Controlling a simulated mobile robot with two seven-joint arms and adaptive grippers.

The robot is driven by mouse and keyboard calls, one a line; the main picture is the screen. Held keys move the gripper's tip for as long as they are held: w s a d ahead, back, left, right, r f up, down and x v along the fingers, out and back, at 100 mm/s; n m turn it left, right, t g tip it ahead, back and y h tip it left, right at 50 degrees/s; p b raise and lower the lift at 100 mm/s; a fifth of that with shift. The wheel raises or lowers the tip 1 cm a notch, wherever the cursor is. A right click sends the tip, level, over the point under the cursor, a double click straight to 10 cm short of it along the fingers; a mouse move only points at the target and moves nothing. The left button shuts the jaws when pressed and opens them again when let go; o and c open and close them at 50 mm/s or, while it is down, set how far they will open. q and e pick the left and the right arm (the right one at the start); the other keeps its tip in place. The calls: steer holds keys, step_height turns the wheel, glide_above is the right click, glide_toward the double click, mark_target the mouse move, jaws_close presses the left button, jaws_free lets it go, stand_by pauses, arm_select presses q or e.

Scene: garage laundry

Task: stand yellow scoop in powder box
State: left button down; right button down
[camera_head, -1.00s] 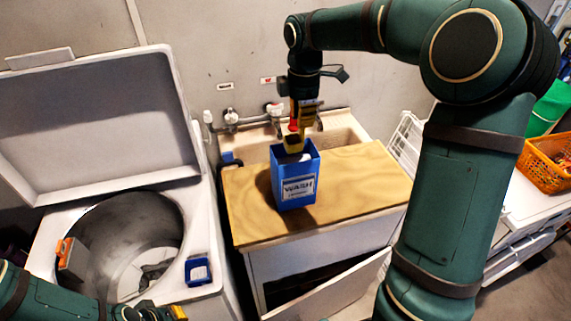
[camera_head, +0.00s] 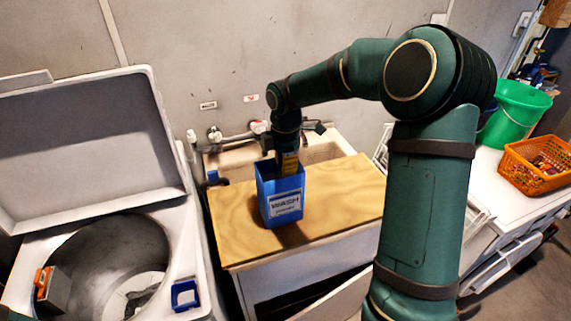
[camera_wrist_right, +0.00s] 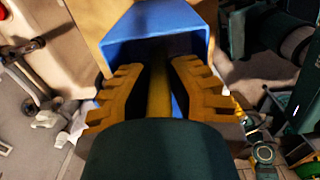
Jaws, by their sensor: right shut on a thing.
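The blue powder box (camera_head: 283,204) with a "WASH" label stands upright on the wooden worktop. My right gripper (camera_head: 288,165) points down at the box's opening, its yellow fingertips around the height of the rim. In the right wrist view, the yellow scoop's handle (camera_wrist_right: 159,88) is between the fingers of my right gripper (camera_wrist_right: 160,80), which is shut on it. The box (camera_wrist_right: 155,22) lies behind the handle there. The scoop's bowl is hidden, apparently inside the box; whether it touches the powder I cannot tell. My left gripper is out of view.
The wooden worktop (camera_head: 340,205) is mostly clear around the box, with a sink and taps (camera_head: 235,135) behind it. A washer with a raised lid (camera_head: 85,150) stands at left, a small blue tray (camera_head: 185,296) on its edge. An orange basket (camera_head: 535,165) and green bucket (camera_head: 518,112) stand at right.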

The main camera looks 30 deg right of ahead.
steer(key=shift+f, duration=0.1)
steer(key=c, duration=1.3)
jaws_free()
step_height(320, 180, up, 12)
steer(key=shift+r+p, duration=0.15)
steer(key=shift+p, duration=0.55)
